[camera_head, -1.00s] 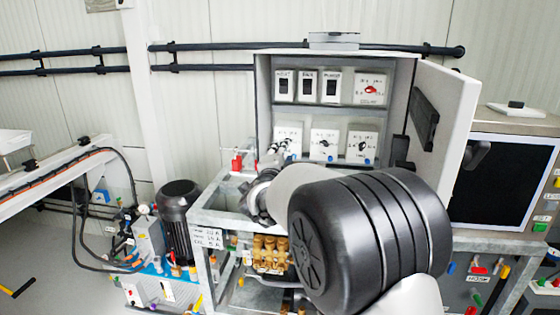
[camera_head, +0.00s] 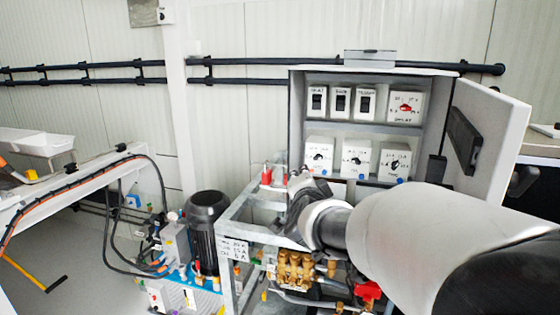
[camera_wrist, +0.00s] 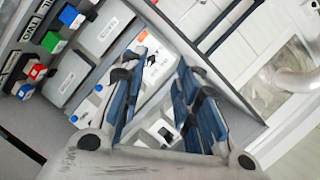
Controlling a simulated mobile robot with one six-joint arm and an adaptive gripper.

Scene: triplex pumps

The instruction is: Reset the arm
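My arm reaches in from the lower right in the head view, its large white and black links covering the area in front of the cabinet. My gripper shows in the wrist view (camera_wrist: 160,68), its two blue-and-black padded fingers apart with a clear gap and nothing between them. Behind the fingers are pale switch boxes and coloured parts of the control cabinet. In the head view the arm's far end is near the cabinet's lower left corner, and the fingers are too small and blocked to make out.
The open control cabinet (camera_head: 297,115) holds several switch boxes, and its door (camera_head: 505,120) swings out right. A grey metal frame (camera_head: 228,215) with brass pump fittings (camera_head: 295,270) stands below. A black motor (camera_head: 207,225) is left of it. A white bench (camera_head: 75,175) is farther left.

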